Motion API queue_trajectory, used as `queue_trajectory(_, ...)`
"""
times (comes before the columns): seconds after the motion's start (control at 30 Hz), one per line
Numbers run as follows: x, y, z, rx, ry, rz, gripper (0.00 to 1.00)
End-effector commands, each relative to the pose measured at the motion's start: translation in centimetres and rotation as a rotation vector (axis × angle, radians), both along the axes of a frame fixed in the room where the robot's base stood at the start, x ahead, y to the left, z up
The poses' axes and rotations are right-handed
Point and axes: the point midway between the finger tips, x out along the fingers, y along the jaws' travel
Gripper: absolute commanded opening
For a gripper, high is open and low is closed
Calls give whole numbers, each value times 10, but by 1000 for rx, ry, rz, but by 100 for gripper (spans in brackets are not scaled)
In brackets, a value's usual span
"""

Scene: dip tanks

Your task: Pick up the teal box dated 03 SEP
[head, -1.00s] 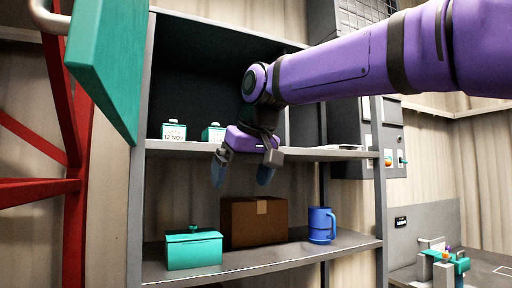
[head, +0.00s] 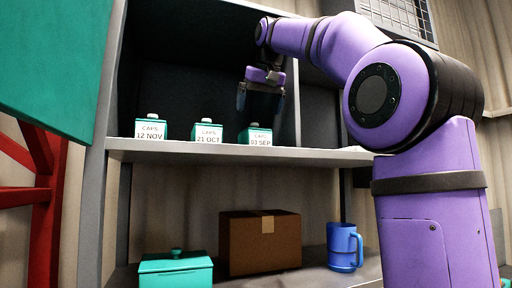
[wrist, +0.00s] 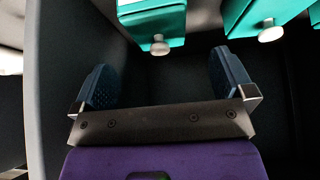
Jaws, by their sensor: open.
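The teal box dated 03 SEP (head: 255,136) stands upright on the upper shelf, the rightmost of three teal boxes with white labels. My gripper (head: 262,104) is open and empty above it, fingers pointing down, apart from the box. In the wrist view, my two blue fingers (wrist: 162,72) are spread with nothing between them. A teal box with a pale knob (wrist: 152,18) shows just beyond them, nearest the dark side panel, which fits the 03 SEP box. Its label is not visible there.
Teal boxes dated 21 OCT (head: 206,132) and 12 NOV (head: 151,130) stand to the left on the shelf (head: 190,148). A grey divider stands to the right. Below are a lidded teal box (head: 175,270), a cardboard box (head: 259,243) and a blue mug (head: 344,248).

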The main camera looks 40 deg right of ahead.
Motion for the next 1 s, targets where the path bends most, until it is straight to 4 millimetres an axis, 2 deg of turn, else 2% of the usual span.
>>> queue_trajectory(0.1,9,-3,-17,1,3,0,100)
queue_trajectory(0.43,22,-7,-39,0,1,0,100)
queue_trajectory(0.7,39,-15,-70,1,2,0,100)
queue_trajectory(1.0,44,-16,-78,0,-1,0,100)
